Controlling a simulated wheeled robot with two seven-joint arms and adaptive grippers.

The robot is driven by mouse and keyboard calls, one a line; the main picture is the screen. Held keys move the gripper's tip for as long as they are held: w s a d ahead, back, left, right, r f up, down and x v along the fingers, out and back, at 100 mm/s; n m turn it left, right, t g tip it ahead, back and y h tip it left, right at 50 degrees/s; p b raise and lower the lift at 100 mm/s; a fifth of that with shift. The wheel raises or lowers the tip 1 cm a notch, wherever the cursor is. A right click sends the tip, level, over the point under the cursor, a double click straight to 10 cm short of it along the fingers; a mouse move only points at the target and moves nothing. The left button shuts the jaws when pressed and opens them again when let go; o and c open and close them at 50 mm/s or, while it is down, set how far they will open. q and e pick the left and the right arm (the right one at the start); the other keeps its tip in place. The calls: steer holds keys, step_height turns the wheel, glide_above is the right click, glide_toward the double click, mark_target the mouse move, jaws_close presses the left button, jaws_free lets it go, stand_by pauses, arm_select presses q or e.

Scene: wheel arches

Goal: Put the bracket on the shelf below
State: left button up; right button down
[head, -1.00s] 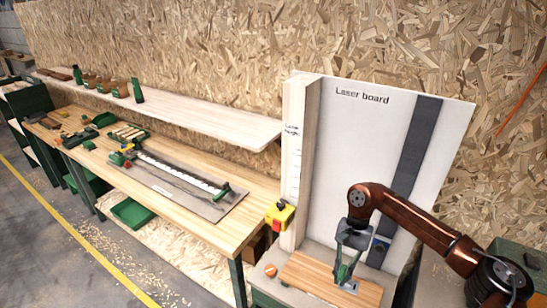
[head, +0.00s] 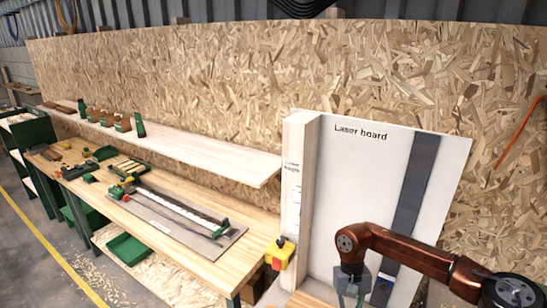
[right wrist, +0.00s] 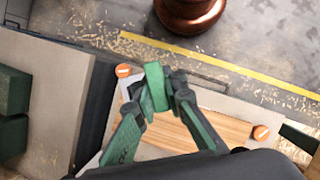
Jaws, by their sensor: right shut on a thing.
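My right gripper (head: 352,298) is in front of the white laser board, low in the head view, its fingertips cut off by the bottom edge. My left gripper is not in view.
The laser board (head: 345,180) stands upright behind the gripper. A yellow and red box (head: 280,255) is on the workbench side. A rail fixture (head: 175,210) lies on the workbench. Orange knobs (right wrist: 123,70) flank the wooden board. A green tray (head: 127,248) sits under the bench.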

steer(key=s+f, duration=0.5)
steer(key=s, duration=0.3)
steer(key=shift+s+a+f, duration=0.2)
steer(key=shift+a+f, duration=0.2)
